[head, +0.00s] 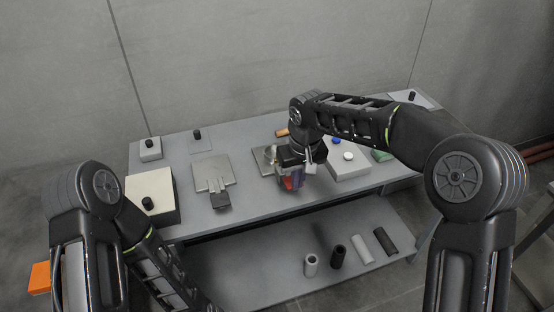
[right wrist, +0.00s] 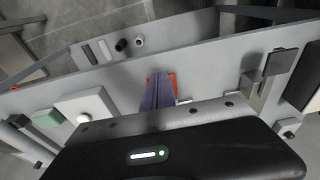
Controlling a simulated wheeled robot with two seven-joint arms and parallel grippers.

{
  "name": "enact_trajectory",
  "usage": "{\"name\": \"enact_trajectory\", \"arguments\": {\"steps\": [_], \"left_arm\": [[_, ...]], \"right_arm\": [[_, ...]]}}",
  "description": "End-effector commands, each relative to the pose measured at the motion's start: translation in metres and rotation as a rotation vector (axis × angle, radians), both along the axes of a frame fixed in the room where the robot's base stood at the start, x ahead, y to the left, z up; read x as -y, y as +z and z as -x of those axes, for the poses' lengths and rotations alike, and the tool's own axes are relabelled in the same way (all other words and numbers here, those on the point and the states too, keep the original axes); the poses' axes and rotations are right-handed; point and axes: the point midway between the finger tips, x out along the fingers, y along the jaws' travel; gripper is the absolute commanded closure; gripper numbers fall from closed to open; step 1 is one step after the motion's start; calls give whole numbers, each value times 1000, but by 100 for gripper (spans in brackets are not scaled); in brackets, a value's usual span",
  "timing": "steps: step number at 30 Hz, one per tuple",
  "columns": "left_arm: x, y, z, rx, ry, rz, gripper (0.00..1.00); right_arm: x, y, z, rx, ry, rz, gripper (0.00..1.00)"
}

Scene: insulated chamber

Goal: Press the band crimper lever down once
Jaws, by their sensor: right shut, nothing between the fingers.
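My right gripper (head: 291,181) is over the front of the bench; its fingers (right wrist: 158,92) are shut with nothing between them. A red part (right wrist: 173,82) shows at both sides of the fingertips, under or just beyond them. It looks like the end of a lever on the device with a metal plate (head: 264,157), which my right gripper and wrist mostly hide. I cannot tell whether the fingers touch it. Left of it stands another plate device (head: 211,172) with a dark lever pad (head: 221,201), also in the right wrist view (right wrist: 282,62). No label names the crimper. My left gripper is out of view.
A white box with buttons (head: 348,169) and a green block (head: 382,155) are to the right.

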Motion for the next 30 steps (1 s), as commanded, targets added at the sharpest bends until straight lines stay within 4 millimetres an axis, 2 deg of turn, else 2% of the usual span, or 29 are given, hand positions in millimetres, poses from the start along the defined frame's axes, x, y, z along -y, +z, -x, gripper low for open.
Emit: {"name": "enact_trajectory", "arguments": {"steps": [30], "left_arm": [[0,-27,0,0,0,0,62]], "right_arm": [[-2,-41,-6,0,0,0,100]]}}
